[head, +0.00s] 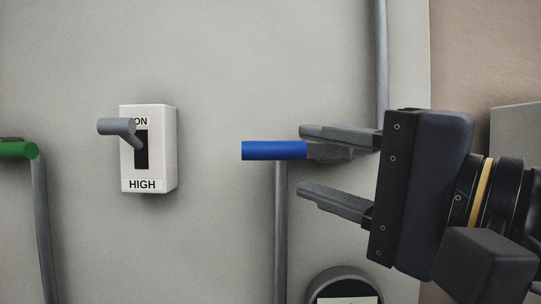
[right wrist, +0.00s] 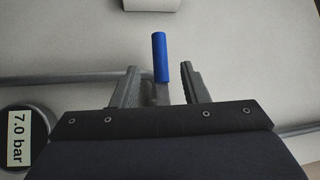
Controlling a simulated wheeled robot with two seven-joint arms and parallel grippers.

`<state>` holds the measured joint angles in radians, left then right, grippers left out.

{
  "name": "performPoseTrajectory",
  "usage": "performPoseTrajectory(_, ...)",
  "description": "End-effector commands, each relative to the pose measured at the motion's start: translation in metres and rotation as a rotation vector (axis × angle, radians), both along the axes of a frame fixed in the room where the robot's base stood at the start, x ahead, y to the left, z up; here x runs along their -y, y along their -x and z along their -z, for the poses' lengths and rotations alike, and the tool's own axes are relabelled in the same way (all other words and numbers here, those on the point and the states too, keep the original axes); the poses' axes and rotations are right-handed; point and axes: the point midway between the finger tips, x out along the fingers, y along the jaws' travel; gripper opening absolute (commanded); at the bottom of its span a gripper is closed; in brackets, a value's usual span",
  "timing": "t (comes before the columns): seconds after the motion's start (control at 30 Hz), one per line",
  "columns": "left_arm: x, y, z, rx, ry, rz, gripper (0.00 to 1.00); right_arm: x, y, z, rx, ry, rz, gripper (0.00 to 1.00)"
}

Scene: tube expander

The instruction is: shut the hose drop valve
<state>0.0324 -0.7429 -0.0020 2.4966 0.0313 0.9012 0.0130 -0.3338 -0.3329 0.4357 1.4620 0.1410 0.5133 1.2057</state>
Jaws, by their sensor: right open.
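A valve lever with a blue grip (head: 273,150) lies level across a vertical grey pipe (head: 280,220) in the head view. No label shows which valve is the hose drop. My right gripper (head: 301,158) comes in from the right, open, with its upper finger partly overlapping the lever's grey base. In the right wrist view, the blue grip (right wrist: 159,55) stands out between the two spread fingers (right wrist: 158,72), with gaps on both sides. A green-handled lever (head: 16,150) sits on another pipe at the far left edge, partly cut off. My left gripper is not in view.
A white switch box (head: 170,150) marked ON and HIGH, with a grey lever (head: 117,127), is on the wall panel between the two handles. A round gauge (head: 345,283) is below my right gripper; it reads 7.0 bar in the right wrist view (right wrist: 18,138).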

Motion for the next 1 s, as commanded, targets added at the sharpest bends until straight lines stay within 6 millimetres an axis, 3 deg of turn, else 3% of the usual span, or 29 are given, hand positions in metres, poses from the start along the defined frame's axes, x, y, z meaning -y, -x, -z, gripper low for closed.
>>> performPoseTrajectory(0.4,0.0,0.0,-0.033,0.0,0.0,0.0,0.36,-0.043,-0.044,-0.011,-0.004,0.002,0.001,0.41)
performPoseTrajectory(0.83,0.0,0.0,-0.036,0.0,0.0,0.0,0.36,-0.052,-0.052,-0.01,-0.001,0.002,0.001,0.41)
performPoseTrajectory(1.0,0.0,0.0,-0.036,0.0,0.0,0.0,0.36,-0.051,-0.052,-0.01,-0.001,0.002,0.002,0.18)
